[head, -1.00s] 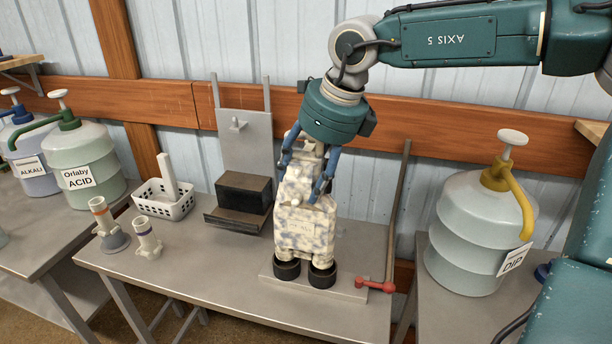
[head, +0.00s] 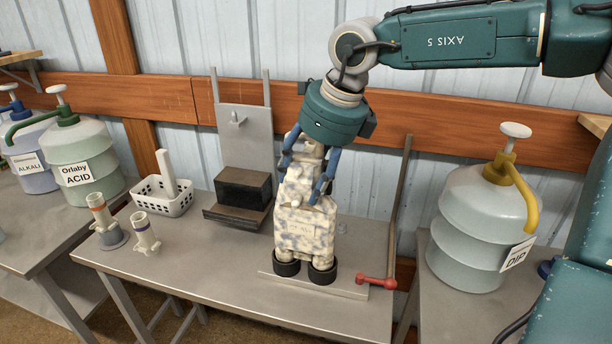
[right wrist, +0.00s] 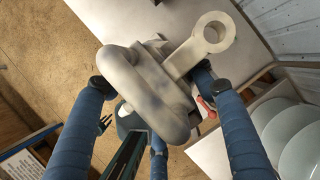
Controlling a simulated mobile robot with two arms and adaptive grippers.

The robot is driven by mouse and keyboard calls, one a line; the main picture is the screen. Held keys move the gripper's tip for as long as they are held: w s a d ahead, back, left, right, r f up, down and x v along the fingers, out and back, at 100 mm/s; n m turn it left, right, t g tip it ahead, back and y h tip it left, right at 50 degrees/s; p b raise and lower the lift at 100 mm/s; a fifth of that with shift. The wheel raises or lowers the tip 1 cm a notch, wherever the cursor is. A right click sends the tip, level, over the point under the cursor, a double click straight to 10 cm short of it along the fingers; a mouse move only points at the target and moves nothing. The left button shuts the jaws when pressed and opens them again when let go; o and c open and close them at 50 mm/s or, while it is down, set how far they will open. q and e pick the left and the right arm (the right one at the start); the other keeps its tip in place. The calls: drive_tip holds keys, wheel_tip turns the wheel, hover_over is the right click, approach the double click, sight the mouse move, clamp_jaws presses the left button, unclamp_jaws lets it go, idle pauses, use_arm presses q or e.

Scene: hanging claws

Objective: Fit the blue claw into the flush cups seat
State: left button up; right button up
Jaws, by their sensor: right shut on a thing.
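The claw (head: 305,225) is a cream body with blue-grey mottling and stands upright in the head view. My right gripper (head: 303,183) points down, with its blue fingers shut around the claw's upper part. In the right wrist view the claw (right wrist: 150,95) fills the space between the fingers, with a ring-shaped lug at one side. Two black cups (head: 322,273) are directly under the claw, on a flat plate (head: 345,291) on the bench. I cannot tell whether the claw is seated on the cups or just above them. My left gripper is not in view.
A red lever (head: 377,283) is at the plate's right end. A dark block on a grey stand (head: 246,140) is behind left. The DIP jug (head: 478,235) is right. The bench front left is clear.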

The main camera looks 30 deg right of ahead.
sight(306, 194)
drive_tip(key=shift+w+f, duration=0.1)
drive_tip(key=shift+f, duration=0.1)
drive_tip(key=shift+f+b, duration=0.35)
drive_tip(key=shift+b, duration=0.2)
drive_tip(key=shift+f+b, duration=1.35)
drive_tip(key=shift+f, duration=0.05)
drive_tip(key=o, duration=1.9)
drive_tip(key=shift+f, duration=0.1)
drive_tip(key=v, duration=1.2)
